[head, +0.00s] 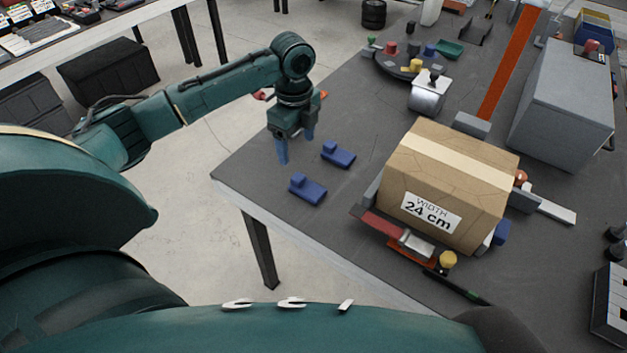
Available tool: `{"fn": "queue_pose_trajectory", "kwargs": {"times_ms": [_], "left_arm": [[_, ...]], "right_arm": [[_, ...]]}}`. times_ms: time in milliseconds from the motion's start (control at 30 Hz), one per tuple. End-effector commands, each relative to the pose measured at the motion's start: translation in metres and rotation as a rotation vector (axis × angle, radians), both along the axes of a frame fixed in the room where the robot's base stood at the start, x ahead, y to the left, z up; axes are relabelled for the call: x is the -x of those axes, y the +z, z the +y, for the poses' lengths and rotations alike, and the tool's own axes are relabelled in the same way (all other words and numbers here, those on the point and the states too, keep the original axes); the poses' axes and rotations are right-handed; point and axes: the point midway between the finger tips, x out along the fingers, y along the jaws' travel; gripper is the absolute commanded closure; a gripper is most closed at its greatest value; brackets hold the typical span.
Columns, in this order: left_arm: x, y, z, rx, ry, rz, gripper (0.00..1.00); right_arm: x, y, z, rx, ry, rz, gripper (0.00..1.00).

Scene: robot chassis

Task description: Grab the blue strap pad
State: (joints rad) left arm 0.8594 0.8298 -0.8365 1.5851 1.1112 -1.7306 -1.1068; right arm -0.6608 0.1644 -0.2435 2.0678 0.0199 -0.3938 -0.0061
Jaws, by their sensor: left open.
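Two blue strap pads lie on the dark grey table near its left corner. One blue pad (307,189) is nearer to me, close to the table's front edge. The other blue pad (338,155) lies a little farther back and to the right. My left gripper (296,148) hangs fingers down above the corner, up and left of both pads in the picture. It is open and empty, apart from both pads. My right gripper is not in view.
A cardboard box (446,182) labelled "WIDTH 24 cm" sits in a fixture right of the pads. A yellow knob (448,259) stands before it. A grey block (562,98) and an orange strip (509,62) lie behind. The table around the pads is clear.

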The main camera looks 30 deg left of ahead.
Motion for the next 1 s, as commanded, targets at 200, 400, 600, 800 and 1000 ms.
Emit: {"fn": "queue_pose_trajectory", "kwargs": {"times_ms": [200,400,600,800,1000], "left_arm": [[0.001,-0.043,-0.001,0.000,0.002,0.004,0.29],[0.000,-0.069,-0.001,0.001,0.002,0.001,0.29],[-0.003,-0.083,-0.003,0.001,0.003,0.000,0.29],[-0.008,-0.114,-0.004,0.000,0.003,0.000,0.29],[-0.007,-0.125,-0.004,0.000,0.002,-0.002,0.29]], "right_arm": [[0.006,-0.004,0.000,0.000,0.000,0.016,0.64],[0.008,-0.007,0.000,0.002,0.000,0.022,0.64],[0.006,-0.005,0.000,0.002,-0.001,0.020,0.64],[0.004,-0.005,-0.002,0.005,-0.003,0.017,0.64],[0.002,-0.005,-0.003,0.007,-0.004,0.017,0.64]]}}
